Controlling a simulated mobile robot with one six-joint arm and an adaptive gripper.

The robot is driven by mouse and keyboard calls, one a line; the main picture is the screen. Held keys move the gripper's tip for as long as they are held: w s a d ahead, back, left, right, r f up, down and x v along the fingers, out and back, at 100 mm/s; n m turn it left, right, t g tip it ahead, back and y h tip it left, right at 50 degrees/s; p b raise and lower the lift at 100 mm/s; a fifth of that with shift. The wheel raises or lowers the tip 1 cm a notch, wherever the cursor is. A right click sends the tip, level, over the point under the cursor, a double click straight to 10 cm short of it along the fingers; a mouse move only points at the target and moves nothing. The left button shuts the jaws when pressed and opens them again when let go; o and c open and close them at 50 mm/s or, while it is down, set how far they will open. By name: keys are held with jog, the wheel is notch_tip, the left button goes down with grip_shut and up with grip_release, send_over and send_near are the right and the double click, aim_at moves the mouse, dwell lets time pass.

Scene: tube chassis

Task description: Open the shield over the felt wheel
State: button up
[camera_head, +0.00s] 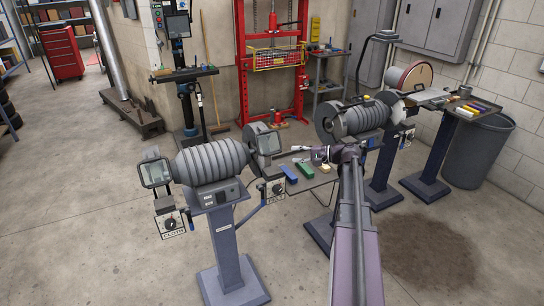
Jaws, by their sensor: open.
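A ribbed grey buffing machine (213,160) stands on a blue-grey pedestal (228,250) left of centre. The felt wheel's side is at its right end, with a sign reading FELT (276,198) below. The framed clear shield (268,143) there stands in front of the wheel, which is mostly hidden. A second shield (156,172) is at the left end, above a sign reading CLOTH (173,233). My gripper (299,161) is open and empty, small in the picture, just right of the felt-side shield. I cannot tell whether it touches the shield.
Another ribbed machine (360,118) on a pedestal stands behind my arm. A sander (412,77) and a grey bin (478,150) are at right. The floor at front left is clear.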

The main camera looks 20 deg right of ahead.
aim_at(272, 154)
jog(key=b+x, duration=0.1)
jog(key=x, duration=0.9)
jog(key=shift+w+b, duration=0.1)
jog(key=shift+b, duration=0.3)
jog(key=c, duration=0.7)
jog(key=shift+d, duration=0.1)
grip_shut()
jog(key=shift+r, duration=0.1)
